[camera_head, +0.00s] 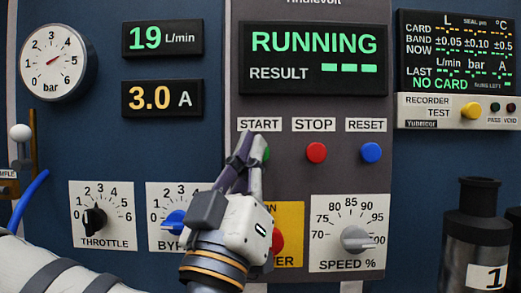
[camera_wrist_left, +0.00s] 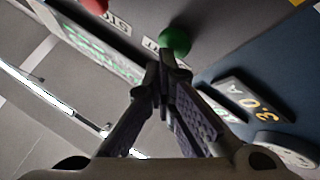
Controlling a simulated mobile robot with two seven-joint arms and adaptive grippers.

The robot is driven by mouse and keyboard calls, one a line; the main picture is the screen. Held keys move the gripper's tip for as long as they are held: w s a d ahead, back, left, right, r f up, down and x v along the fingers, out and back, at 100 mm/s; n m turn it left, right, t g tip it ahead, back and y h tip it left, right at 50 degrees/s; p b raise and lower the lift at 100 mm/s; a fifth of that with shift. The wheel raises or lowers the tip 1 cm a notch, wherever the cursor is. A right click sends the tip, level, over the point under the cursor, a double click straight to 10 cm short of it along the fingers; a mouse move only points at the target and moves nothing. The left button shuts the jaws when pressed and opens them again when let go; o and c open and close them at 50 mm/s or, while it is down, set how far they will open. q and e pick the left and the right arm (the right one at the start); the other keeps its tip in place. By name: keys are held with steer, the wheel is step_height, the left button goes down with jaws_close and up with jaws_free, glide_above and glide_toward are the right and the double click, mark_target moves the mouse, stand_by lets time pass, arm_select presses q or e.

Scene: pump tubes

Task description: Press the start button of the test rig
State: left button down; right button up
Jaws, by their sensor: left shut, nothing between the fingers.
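The green start button (camera_head: 266,153) sits under the START label on the grey panel, mostly hidden behind my left gripper in the head view. My left gripper (camera_head: 249,142) is shut and empty, its fingertips at the button. In the left wrist view the green button (camera_wrist_left: 175,41) shows just beyond the closed fingertips (camera_wrist_left: 165,62). I cannot tell whether they touch it. The rig's display (camera_head: 313,42) reads RUNNING, with dashes after RESULT. My right gripper is not in view.
A red STOP button (camera_head: 316,153) and a blue RESET button (camera_head: 370,152) lie to the right. Below are the throttle knob (camera_head: 94,220), the blue bypass knob (camera_head: 174,221) and the speed knob (camera_head: 357,239). A dark cylinder (camera_head: 470,235) marked 1 stands at lower right.

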arm_select(q)
steer(key=shift+a, duration=0.1)
steer(key=s+p, duration=0.1)
steer(key=s, duration=0.4)
steer(key=shift+s+f+p, duration=0.15)
steer(key=shift+s+p, duration=0.15)
steer(key=shift+p, duration=0.05)
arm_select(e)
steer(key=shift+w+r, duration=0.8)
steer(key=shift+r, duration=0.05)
